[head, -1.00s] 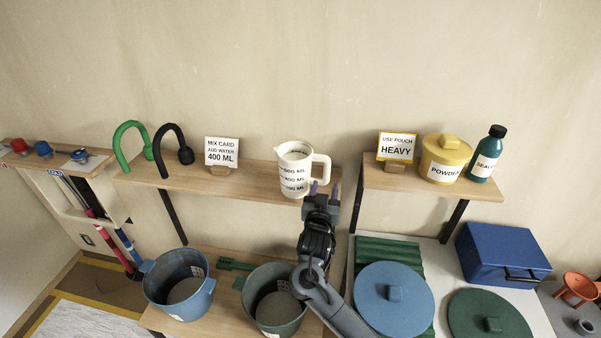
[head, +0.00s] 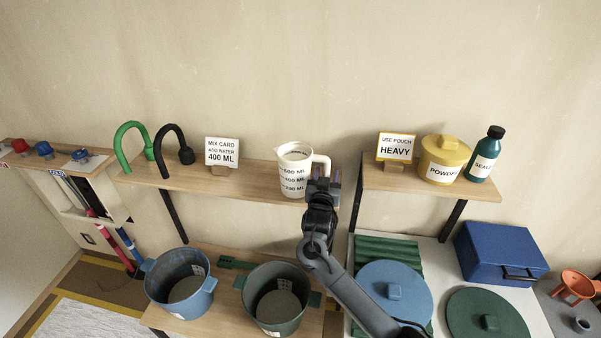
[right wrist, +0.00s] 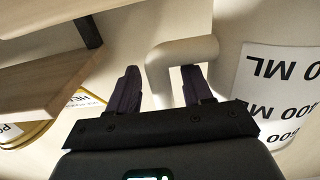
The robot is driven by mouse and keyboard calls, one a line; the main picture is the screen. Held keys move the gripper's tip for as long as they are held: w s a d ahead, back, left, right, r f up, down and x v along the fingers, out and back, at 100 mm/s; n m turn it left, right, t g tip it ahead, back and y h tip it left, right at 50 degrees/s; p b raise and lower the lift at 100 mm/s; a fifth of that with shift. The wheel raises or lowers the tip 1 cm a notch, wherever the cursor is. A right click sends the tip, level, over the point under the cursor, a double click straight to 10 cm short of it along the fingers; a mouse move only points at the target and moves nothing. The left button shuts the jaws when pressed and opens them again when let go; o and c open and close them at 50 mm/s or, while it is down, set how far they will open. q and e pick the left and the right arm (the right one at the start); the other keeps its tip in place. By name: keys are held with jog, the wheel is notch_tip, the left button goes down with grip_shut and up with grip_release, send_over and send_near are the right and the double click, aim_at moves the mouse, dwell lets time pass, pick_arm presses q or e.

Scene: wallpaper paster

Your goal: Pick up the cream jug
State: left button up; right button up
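The cream jug (head: 292,177) stands upright on the wooden shelf in the head view, with black ML marks on its front and its handle on the right. My right gripper (head: 324,178) is at the jug's handle side. In the right wrist view the jug (right wrist: 254,75) fills the right edge and its handle (right wrist: 181,52) reaches between the two dark fingers of the gripper (right wrist: 160,88). The fingers are apart, one on each side of part of the handle, and are not closed on it. My left gripper is not in view.
A mix card (head: 222,152) and black (head: 165,150) and green (head: 124,145) spouts stand left on the shelf (head: 250,178). The right shelf holds a HEAVY card (head: 396,147), a yellow powder tub (head: 444,160) and a teal bottle (head: 487,153). Buckets (head: 180,283) stand below.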

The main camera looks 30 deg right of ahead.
grip_shut()
dwell(1.2)
jog(key=shift+r, duration=0.15)
